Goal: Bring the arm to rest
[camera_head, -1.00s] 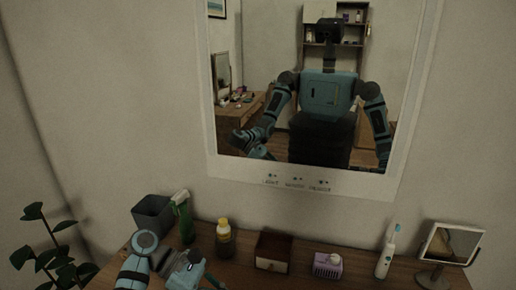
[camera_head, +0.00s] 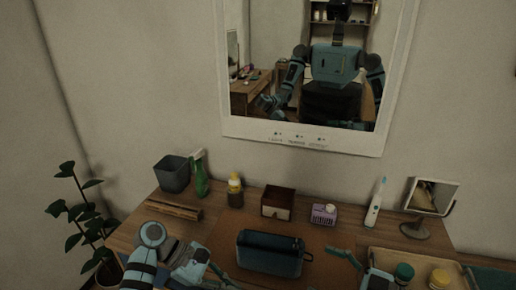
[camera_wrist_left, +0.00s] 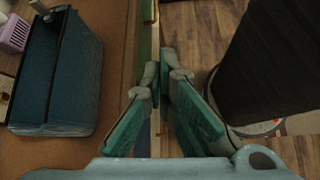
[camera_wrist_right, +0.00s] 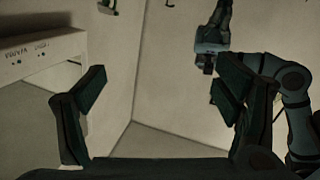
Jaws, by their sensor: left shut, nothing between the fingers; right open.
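My left gripper (camera_head: 214,272) is over the front part of the table, left of a dark blue open-topped box (camera_head: 268,250). In the left wrist view its green-padded fingers (camera_wrist_left: 168,100) are shut and empty above the table edge, and the blue box (camera_wrist_left: 60,85) lies to the left. My right gripper (camera_head: 352,262) shows only partly at the bottom of the head view, right of the box. In the right wrist view its fingers (camera_wrist_right: 160,95) are spread wide with nothing between them.
Along the back stand a grey bin (camera_head: 173,175), green spray bottle (camera_head: 201,178), yellow-capped bottle (camera_head: 235,192), wooden box (camera_head: 278,204), purple box (camera_head: 322,215), toothbrush (camera_head: 375,203) and small mirror (camera_head: 432,196). A tray (camera_head: 385,259) with jars is front right; a plant (camera_head: 85,215) stands left.

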